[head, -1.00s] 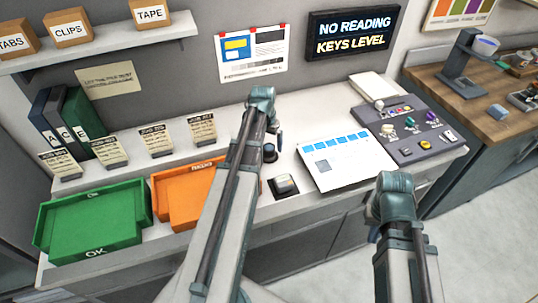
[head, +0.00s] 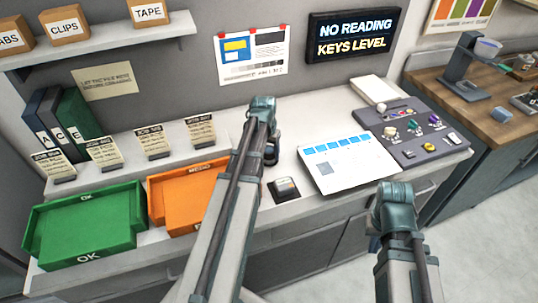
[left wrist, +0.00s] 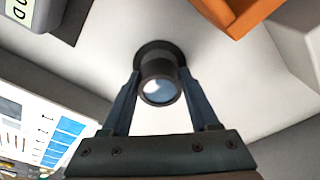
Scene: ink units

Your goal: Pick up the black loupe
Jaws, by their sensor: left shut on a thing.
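The black loupe (left wrist: 158,68) is a short dark cylinder with a wider dark rim and a pale lens, seen in the left wrist view. My left gripper (left wrist: 160,98) is shut on it, one finger on each side. In the head view my left gripper (head: 270,157) is over the counter, mostly behind my own arm, and the loupe is hard to make out there. I cannot tell if the loupe touches the counter. My right gripper (head: 374,243) is low at the right, mostly hidden by its arm, and its fingers cannot be made out.
An orange tray (head: 158,217) and a green tray (head: 48,223) lie to the left. A small dark device (head: 284,190) sits close to the left gripper. A white printed sheet (head: 345,180) and a grey control panel (head: 450,155) lie to the right.

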